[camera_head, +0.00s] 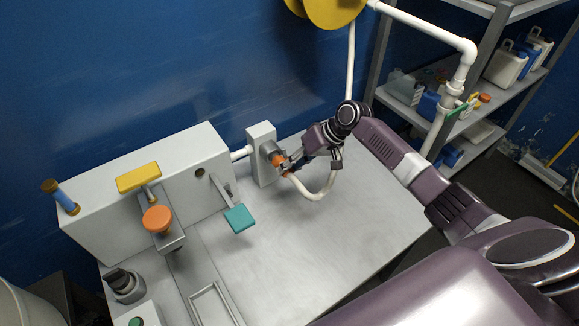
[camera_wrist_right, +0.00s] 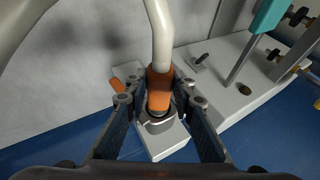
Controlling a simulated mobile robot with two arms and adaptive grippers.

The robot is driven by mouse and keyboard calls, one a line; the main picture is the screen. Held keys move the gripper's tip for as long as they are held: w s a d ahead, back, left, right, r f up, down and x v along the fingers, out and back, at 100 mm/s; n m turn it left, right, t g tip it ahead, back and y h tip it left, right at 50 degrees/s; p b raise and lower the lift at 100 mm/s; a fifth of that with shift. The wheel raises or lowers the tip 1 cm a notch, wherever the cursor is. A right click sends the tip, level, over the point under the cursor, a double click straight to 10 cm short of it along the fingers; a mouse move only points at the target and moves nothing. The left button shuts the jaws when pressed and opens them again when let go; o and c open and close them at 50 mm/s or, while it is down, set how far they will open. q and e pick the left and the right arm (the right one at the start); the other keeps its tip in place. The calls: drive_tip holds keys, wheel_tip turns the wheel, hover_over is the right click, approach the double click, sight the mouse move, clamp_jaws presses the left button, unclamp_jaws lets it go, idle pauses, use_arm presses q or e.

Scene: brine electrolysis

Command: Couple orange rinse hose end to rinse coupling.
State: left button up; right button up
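The orange rinse hose end (camera_wrist_right: 161,82) is on the tip of a white hose (camera_wrist_right: 160,30). In the right wrist view its lower end meets the grey ring of the rinse coupling (camera_wrist_right: 157,124); I cannot tell if it is locked. In the head view the coupling (camera_head: 268,148) sits on a pale upright block. My right gripper (camera_head: 289,164) is at the coupling. Its fingers stand on both sides of the orange end in the right wrist view (camera_wrist_right: 160,98); whether the pads touch it is unclear. My left gripper is not in view.
A small orange lever (camera_wrist_right: 117,85) sits beside the coupling. A bench housing (camera_head: 110,190) carries a yellow handle (camera_head: 139,177), an orange knob (camera_head: 157,218) and a teal paddle (camera_head: 239,218). The bench top (camera_head: 340,230) is clear toward the right. A shelf (camera_head: 490,110) holds jugs.

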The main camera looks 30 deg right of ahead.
drive_tip(key=o, duration=0.5)
drive_tip(key=shift+w, duration=0.1)
drive_tip(key=v, duration=1.2)
